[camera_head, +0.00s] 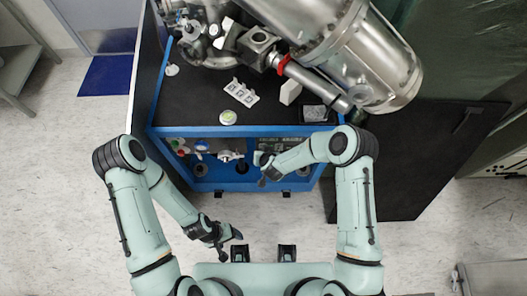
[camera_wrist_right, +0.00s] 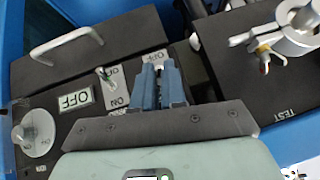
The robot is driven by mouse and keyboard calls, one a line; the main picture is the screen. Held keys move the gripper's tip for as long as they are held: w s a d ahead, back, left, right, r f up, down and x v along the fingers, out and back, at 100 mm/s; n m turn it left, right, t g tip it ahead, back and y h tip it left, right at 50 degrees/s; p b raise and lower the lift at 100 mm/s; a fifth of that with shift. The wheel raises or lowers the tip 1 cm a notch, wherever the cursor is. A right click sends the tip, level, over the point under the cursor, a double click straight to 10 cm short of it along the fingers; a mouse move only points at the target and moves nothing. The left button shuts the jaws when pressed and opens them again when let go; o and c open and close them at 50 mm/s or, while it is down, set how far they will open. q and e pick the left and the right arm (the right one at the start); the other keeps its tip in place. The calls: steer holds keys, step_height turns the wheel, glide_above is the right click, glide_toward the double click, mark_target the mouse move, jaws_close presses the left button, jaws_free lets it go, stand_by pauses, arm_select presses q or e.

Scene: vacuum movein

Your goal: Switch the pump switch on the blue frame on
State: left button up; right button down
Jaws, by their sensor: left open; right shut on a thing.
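The blue frame (camera_head: 240,131) stands ahead in the head view, with a dark switch panel in its front opening. The right wrist view shows the panel with OFF and ON labels and a small toggle switch (camera_wrist_right: 105,75). My right gripper (camera_wrist_right: 162,75) has its blue fingers together over a second labelled switch position, right of that toggle. It is shut on what seems to be that switch's lever, which the fingers hide. In the head view my right gripper (camera_head: 264,168) is at the frame's front. My left gripper (camera_head: 229,245) is open and empty, away from the frame.
A metal handle (camera_wrist_right: 66,42) and a round white knob (camera_wrist_right: 35,133) sit on the panel's left side. A metal valve fitting (camera_wrist_right: 285,35) is at the right. Large steel vessels (camera_head: 350,60) overhang the frame. The floor before the frame is clear.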

steer(key=shift+d+f, duration=0.1)
steer(key=c, duration=1.2)
jaws_free()
steer(key=v, duration=1.3)
steer(key=shift+s+r, duration=0.2)
